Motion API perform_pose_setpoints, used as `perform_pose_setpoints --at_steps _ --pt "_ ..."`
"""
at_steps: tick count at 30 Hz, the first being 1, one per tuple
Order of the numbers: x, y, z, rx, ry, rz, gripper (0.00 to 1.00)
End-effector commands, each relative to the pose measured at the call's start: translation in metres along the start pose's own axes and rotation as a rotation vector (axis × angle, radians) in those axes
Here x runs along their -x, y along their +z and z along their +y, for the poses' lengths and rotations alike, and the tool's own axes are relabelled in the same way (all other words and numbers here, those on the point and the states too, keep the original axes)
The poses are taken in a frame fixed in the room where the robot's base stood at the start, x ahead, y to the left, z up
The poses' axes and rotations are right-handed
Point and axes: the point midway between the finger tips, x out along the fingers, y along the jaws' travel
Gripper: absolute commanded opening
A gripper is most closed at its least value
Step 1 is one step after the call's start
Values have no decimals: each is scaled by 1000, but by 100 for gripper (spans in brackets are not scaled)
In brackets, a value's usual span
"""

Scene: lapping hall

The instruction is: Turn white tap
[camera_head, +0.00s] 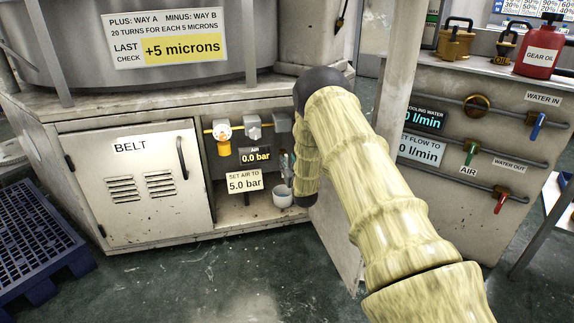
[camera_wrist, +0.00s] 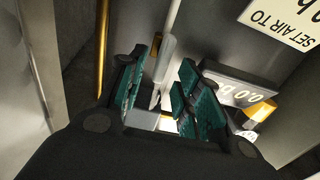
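My gripper (camera_wrist: 163,88) shows in the wrist view with its two teal-padded fingers apart. A pale, whitish lever-like part (camera_wrist: 163,55) runs down from the top edge to the gap between the fingers. It may be the white tap, but I cannot tell for sure. I cannot tell whether a finger touches it. In the head view my arm hides most of the gripper and the space around it, to the right of the air display (camera_head: 255,155) reading 0.0 bar. That display also shows in the wrist view (camera_wrist: 240,92). A "SET AIR TO 5.0 bar" sign (camera_head: 244,181) is below it.
The belt door (camera_head: 135,185) is left. Blue, green and red valves (camera_head: 501,198) are on the right cabinet.

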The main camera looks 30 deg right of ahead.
Motion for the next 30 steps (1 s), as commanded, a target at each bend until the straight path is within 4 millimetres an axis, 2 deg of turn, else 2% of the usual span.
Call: perform_pose_setpoints --at_steps 6,16,17,22,30 --pt "-18 0 0 0 0 2 34" --pt "-20 0 0 0 0 0 34" --pt "-20 0 0 0 0 0 32" --pt "-20 0 0 0 0 0 1" --pt "-20 -1 0 6 0 0 0"
